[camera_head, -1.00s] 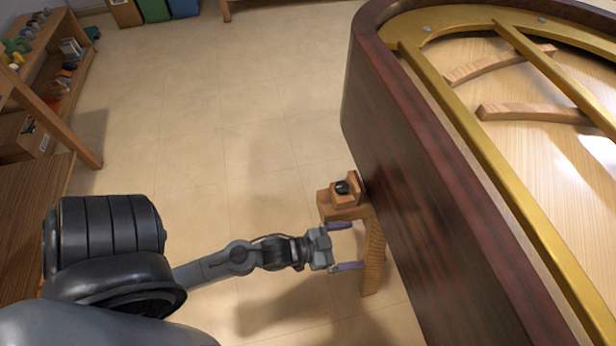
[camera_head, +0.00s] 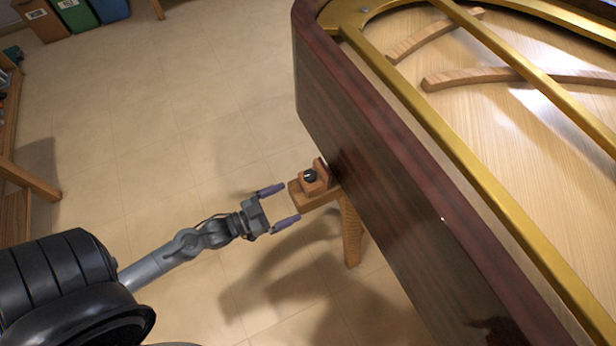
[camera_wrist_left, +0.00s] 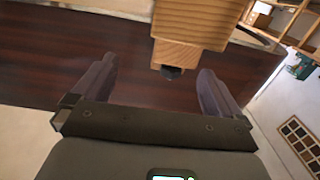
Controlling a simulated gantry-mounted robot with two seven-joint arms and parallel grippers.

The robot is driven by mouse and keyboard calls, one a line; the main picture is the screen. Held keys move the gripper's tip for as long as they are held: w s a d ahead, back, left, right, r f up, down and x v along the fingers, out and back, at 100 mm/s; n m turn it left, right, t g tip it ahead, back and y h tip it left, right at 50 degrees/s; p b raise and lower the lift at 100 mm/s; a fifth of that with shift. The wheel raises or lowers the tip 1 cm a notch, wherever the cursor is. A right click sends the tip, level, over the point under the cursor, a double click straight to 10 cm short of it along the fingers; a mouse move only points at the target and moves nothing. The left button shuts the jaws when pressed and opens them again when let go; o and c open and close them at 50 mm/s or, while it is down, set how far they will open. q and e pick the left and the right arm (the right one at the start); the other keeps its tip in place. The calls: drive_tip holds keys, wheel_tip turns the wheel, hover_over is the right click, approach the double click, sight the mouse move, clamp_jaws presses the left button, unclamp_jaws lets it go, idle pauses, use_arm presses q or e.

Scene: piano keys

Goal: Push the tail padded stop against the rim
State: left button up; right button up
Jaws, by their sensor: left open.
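The padded stop (camera_head: 311,181) is a small wooden block with a dark round knob, sitting on a wooden stand (camera_head: 352,230) beside the piano's outer rim (camera_head: 400,210). A wooden pad stands between the knob block and the dark rim; I cannot tell whether it touches the rim. My left gripper (camera_head: 279,204) is open and empty, just left of the stand, fingers pointing toward the stop. In the left wrist view a wooden block (camera_wrist_left: 192,22) with a dark knob below it shows ahead, between and beyond the fingers (camera_wrist_left: 158,92). My right gripper is not in view.
The piano's gold frame (camera_head: 440,100) and wooden soundboard fill the right side. Coloured bins (camera_head: 75,12) stand at the top left, and wooden shelving is at the left edge. The floor (camera_head: 150,130) between them is clear.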

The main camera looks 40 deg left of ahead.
sight(303, 184)
use_arm(q)
drive_tip(key=w+b, duration=0.1)
drive_tip(key=w, duration=0.4)
drive_tip(key=w+b, duration=0.1)
drive_tip(key=w, duration=0.2)
drive_tip(key=shift+a+r+b, duration=0.1)
drive_tip(key=shift+r+b, duration=0.15)
drive_tip(key=shift+b, duration=0.1)
drive_tip(key=shift+x, duration=1)
drive_tip(key=shift+s+r, duration=0.1)
drive_tip(key=shift+c, duration=0.2)
